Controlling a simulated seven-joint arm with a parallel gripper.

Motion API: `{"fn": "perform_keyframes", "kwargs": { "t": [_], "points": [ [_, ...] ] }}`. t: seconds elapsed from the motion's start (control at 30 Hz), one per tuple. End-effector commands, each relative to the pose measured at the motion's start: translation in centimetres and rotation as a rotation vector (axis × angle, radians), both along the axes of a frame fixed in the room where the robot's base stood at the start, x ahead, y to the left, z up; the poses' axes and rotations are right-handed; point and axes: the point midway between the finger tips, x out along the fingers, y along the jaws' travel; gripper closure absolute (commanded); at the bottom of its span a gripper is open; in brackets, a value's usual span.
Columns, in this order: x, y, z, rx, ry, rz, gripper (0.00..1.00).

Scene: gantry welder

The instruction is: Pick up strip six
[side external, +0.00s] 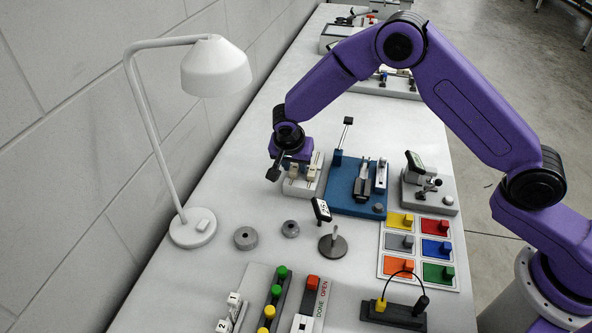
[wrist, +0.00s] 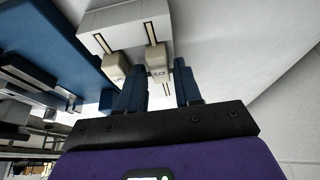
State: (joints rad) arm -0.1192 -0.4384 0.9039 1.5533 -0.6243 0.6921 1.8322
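A white rack (side external: 303,186) near the middle of the bench holds beige strip blocks. In the wrist view, a left beige block (wrist: 117,70) and a right beige block (wrist: 156,63) sit at the ends of dark slots in the rack (wrist: 120,24). Both carry small labels too blurred to read, so I cannot tell which is strip six. My gripper (wrist: 161,64) is open, with its dark blue fingers apart and the right block lined up in the gap. I cannot tell whether they touch it. In the side view my gripper hangs at the rack's left; its fingertips are unclear.
A blue fixture (side external: 350,201) stands right beside the rack, with a grey instrument (side external: 431,193) beyond it. A small display on a stand (side external: 322,211) and round grey weights (side external: 245,238) are nearer. A white lamp (side external: 216,68) stands left.

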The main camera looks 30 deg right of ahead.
Motion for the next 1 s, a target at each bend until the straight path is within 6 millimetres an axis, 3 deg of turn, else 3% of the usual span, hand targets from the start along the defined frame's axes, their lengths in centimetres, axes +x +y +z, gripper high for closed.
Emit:
{"fn": "perform_keyframes", "kwargs": {
  "t": [0.27,0.37,0.4,0.77,1.0],
  "points": [
    [0.1,0.0,-0.3,0.001,-0.001,0.001,0.66],
    [0.1,0.0,-0.3,0.001,-0.001,0.0,0.95],
    [0.1,0.0,-0.3,0.001,-0.001,0.0,1.0],
    [0.1,0.0,-0.1,0.001,-0.001,0.0,1.0],
    [0.1,0.0,1.8,0.002,-0.004,0.001,1.0]
  ]
}}
